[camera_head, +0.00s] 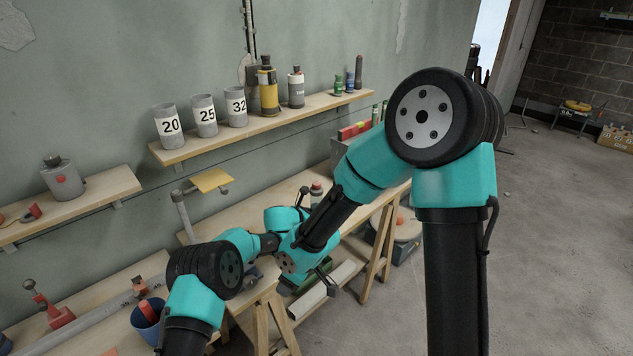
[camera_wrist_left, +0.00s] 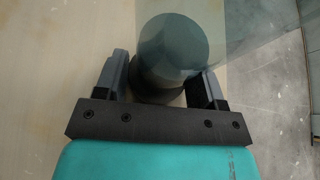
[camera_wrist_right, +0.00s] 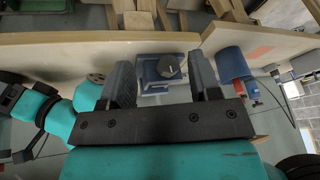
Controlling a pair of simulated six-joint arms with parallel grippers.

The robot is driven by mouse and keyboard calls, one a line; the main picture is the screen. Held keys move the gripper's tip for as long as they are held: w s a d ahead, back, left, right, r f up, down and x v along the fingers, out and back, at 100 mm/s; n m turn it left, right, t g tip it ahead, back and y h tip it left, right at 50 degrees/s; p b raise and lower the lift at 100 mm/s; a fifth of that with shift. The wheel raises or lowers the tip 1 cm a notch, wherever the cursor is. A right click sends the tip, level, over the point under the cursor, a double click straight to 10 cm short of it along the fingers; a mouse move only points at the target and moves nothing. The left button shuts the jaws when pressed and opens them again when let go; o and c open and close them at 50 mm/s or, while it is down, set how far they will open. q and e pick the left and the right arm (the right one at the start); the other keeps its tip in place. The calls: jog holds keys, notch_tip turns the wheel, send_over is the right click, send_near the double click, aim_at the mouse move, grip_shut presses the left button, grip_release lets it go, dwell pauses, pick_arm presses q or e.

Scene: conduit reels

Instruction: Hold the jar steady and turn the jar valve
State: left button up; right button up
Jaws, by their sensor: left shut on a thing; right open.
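My left gripper (camera_wrist_left: 163,72) has its fingers on both sides of a dark round cylinder with a see-through wall around it, which looks like the jar (camera_wrist_left: 174,42), and is shut on it. In the head view this grasp is hidden behind my arms. My right gripper (camera_head: 325,280) is open and low at the front edge of the bench. In the right wrist view, a dark round knob on a blue-grey block (camera_wrist_right: 168,68) shows beyond and between its fingers, apart from them. I cannot tell whether this knob is the jar valve.
The wooden bench (camera_head: 352,165) runs along the wall. A shelf (camera_head: 290,113) above it bears numbered grey cups and several bottles. A blue cup (camera_head: 146,322) stands at lower left. A small bottle with a reddish top (camera_head: 316,188) stands on the bench. Open floor lies to the right.

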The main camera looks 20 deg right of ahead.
notch_tip(320, 180, up, 11)
jog(key=w+a+n+t, duration=0.1)
jog(key=w+a+n, duration=0.1)
jog(key=n, duration=0.2)
notch_tip(320, 180, up, 10)
jog(key=g+h, duration=0.4)
send_over(316, 183)
jog(key=shift+d+f+n, duration=0.1)
jog(key=shift+n, duration=0.2)
jog(key=shift+f, duration=0.1)
notch_tip(316, 183, down, 12)
jog(key=shift+r, duration=0.1)
